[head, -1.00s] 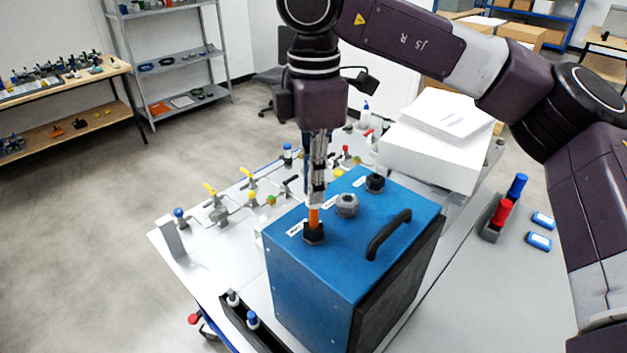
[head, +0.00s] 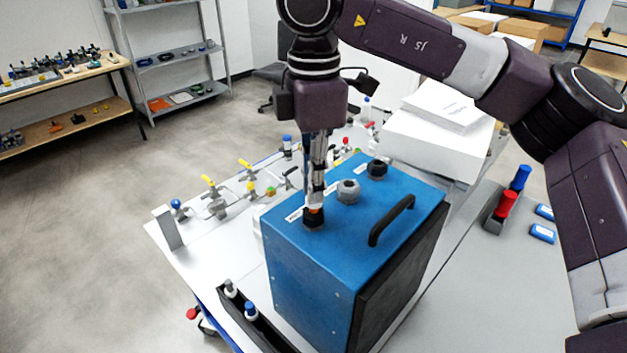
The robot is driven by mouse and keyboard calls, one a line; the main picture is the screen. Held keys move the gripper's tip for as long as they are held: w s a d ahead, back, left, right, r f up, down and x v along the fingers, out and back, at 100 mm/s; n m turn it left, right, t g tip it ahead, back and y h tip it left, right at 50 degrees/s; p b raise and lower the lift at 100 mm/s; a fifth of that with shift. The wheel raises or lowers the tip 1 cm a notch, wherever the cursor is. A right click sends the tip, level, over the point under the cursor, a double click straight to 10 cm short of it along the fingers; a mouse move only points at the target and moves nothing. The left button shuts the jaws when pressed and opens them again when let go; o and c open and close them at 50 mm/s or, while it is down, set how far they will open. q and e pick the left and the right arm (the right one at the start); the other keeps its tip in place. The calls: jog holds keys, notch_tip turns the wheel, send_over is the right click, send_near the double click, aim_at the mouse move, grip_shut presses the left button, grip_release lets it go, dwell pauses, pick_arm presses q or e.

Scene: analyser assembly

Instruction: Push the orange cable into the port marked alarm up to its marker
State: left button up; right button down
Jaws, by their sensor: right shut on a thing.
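The blue analyser box (head: 340,262) stands on the table, with three ports in a row on its top. My right gripper (head: 316,200) points straight down over the nearest, black port (head: 314,219). It is shut on the orange cable (head: 315,208), of which only a short orange bit shows between the fingertips and the port. The cable's end is inside that port. Its marker cannot be made out. White labels (head: 294,215) lie beside the ports, but their words are too small to read. My left gripper is not in view.
A grey port (head: 348,191) and a dark port (head: 377,168) sit farther back on the box. A black handle (head: 391,220) rises at its right. Valves and pipes (head: 222,195) lie to the left, and a white box (head: 437,145) stands behind.

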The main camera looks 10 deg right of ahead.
jog(key=shift+f, duration=0.4)
jog(key=c, duration=1.9)
grip_release()
jog(key=shift+r, duration=0.1)
jog(key=shift+r+p, duration=1.9)
jog(key=shift+r, duration=1.65)
jog(key=shift+a+f, duration=0.1)
jog(key=shift+f, duration=0.05)
